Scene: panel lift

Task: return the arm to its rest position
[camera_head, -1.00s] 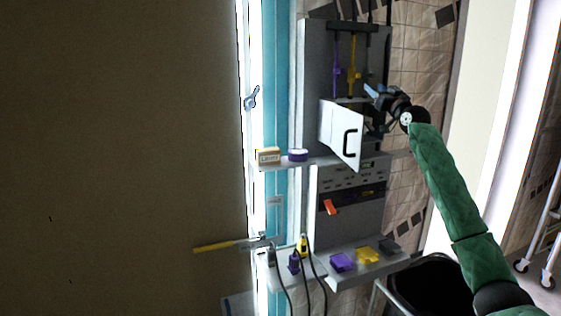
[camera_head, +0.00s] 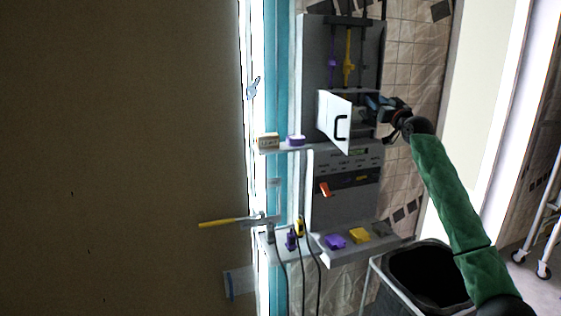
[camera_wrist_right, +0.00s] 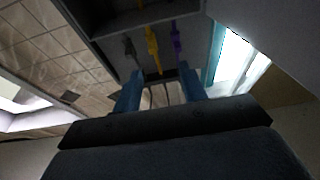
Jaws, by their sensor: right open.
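My right arm (camera_head: 450,200) reaches up from the lower right in the head view. Its gripper (camera_head: 374,106) is at the open compartment of the grey panel (camera_head: 345,212), just right of the white door (camera_head: 334,121) with its black handle. In the right wrist view the blue fingers (camera_wrist_right: 160,90) are apart with nothing between them. Yellow and purple parts (camera_wrist_right: 152,45) show beyond the fingertips. Whether the gripper touches the panel, I cannot tell. My left gripper is out of view.
A small shelf holds a labelled box (camera_head: 268,140) and a purple roll (camera_head: 295,140). A lower tray holds purple and yellow pieces (camera_head: 359,235). A black bin (camera_head: 425,275) stands below my right arm. A yellow-handled tool (camera_head: 222,223) sticks out left.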

